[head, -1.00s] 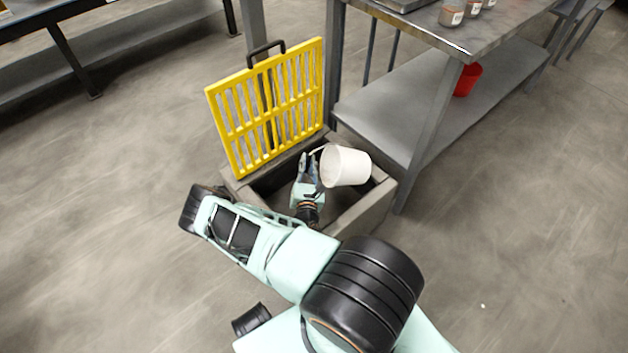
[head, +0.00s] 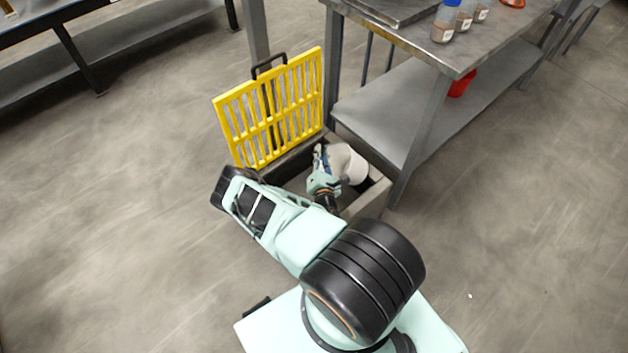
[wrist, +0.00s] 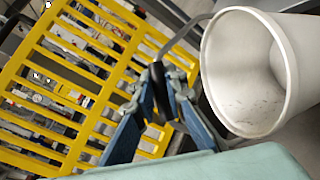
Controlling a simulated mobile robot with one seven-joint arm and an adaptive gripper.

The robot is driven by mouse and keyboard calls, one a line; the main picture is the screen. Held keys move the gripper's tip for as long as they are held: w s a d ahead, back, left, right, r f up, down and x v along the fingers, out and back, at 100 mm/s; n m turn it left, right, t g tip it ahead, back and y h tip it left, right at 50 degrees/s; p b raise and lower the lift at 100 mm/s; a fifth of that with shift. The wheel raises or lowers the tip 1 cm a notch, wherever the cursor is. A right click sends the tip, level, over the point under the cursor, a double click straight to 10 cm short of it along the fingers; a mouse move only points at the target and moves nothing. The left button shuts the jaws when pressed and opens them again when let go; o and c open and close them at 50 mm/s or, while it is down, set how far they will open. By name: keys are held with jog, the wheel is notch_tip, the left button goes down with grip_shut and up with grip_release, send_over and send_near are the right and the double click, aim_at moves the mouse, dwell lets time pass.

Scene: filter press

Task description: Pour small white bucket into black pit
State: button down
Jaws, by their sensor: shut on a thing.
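The small white bucket (head: 347,162) is over the opening of the black pit (head: 376,196) in the head view, tilted and partly hidden behind my gripper (head: 323,160). In the wrist view the bucket (wrist: 262,75) shows its open mouth, with a few dark specks on its inner wall and no other contents visible. My gripper (wrist: 160,95) is shut on the bucket's thin handle, beside the rim. Much of the pit is hidden by my arm.
A yellow grate (head: 270,110) with a black handle stands raised at the pit's back left. A grey metal table (head: 420,110) stands close on the right, with jars on top and a red bucket (head: 461,83) behind its leg. Open floor lies left and right.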

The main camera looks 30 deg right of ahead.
jog(key=s+d+r+m+y+p, duration=0.1)
jog(key=s+d+r+m+p, duration=0.1)
jog(key=d, duration=0.5)
jog(key=s+d+r+m+y+p, duration=0.1)
jog(key=s+d+r+m+p, duration=0.2)
jog(key=d, duration=0.4)
jog(key=shift+s+r+m+p, duration=0.25)
jog(key=shift+r+m+p, duration=0.5)
jog(key=shift+m, duration=0.55)
jog(key=shift+a+r, duration=0.1)
